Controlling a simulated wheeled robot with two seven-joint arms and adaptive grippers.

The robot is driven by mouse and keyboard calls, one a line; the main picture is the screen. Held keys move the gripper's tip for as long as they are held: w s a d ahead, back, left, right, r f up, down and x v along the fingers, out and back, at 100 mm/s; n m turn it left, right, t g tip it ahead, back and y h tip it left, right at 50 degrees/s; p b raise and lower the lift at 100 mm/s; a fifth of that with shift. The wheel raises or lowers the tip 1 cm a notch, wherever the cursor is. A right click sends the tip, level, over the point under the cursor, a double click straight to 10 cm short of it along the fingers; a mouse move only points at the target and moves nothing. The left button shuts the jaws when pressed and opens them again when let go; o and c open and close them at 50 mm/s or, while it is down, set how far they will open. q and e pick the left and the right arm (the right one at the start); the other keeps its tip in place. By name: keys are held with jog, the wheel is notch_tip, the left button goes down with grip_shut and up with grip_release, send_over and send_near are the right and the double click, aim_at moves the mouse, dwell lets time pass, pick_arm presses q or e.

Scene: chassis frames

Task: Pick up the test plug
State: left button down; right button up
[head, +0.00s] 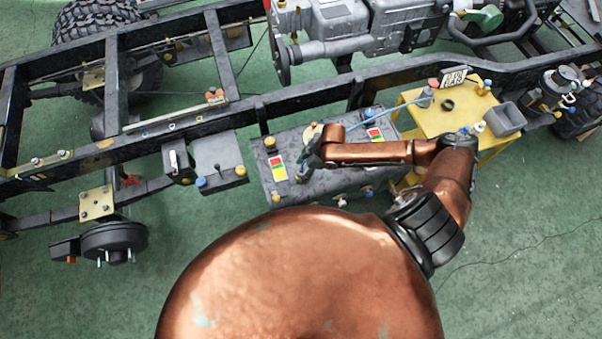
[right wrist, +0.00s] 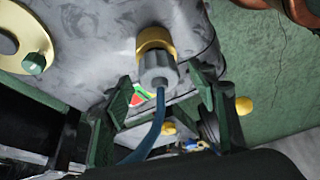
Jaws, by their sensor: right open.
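The grey ribbed plug (right wrist: 158,70) with a blue cable (right wrist: 156,125) shows in the right wrist view, at a brass fitting (right wrist: 155,40) on a grey tank; I take it as the test plug. My right gripper (right wrist: 160,85) is open, its green-grey fingers on either side of the plug; I cannot tell whether they touch it. In the head view my right gripper (head: 309,150) is over the grey tank (head: 300,192), and the plug cannot be made out there. The blue cable (head: 385,113) runs from the yellow stand toward my right forearm. My left gripper is not visible.
The yellow stand (head: 425,118) holds a grey open box (head: 503,118) and small fittings. A dark chassis rail (head: 280,101) runs behind the tank. A grey box (head: 218,160) is left of the tank. Green floor (head: 530,240) is clear at the lower right.

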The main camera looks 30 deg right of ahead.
jog(key=shift+c, duration=0.4)
jog(key=c, duration=1.3)
jog(key=shift+o, duration=0.2)
jog(key=shift+r, duration=0.1)
